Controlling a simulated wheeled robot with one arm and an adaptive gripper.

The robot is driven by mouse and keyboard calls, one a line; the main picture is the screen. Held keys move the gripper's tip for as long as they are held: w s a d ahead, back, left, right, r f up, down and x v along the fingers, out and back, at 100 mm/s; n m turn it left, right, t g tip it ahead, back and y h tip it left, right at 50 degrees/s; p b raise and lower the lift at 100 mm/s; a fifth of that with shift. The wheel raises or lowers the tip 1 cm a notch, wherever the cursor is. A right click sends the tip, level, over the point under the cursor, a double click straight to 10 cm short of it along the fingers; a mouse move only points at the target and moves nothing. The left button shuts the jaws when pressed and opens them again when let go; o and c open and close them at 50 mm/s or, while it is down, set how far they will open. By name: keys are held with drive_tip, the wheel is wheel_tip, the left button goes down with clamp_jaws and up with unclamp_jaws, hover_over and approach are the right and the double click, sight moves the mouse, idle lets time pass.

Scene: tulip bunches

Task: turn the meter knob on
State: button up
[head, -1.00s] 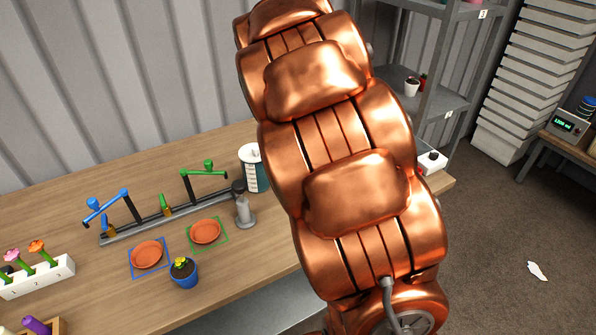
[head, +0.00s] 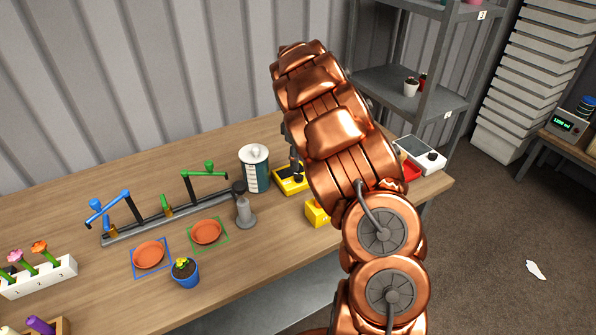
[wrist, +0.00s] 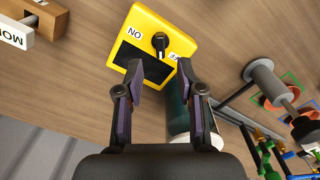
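A yellow meter box (wrist: 152,48) lies on the wooden table in the wrist view, with a dark blank screen and a black knob (wrist: 160,43). ON and OFF labels sit on either side of the knob, which points somewhere between them; its exact setting is hard to tell. In the head view the yellow meter box (head: 290,186) is partly covered by my arm. My gripper (wrist: 160,71) is open and empty, its two fingertips apart over the box's near edge, short of the knob. The fingertips in the head view are mostly hidden by my arm.
A teal and white canister (head: 254,168) stands close to the meter box. A yellow block (head: 317,213), a white device (head: 421,152) and a red item (head: 411,170) are around my arm. A pipe rack (head: 170,212) and orange saucers (head: 206,232) are left.

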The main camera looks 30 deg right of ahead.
sight(298, 174)
drive_tip(key=shift+f+p, duration=0.7)
drive_tip(key=shift+f, duration=2.1)
clamp_jaws()
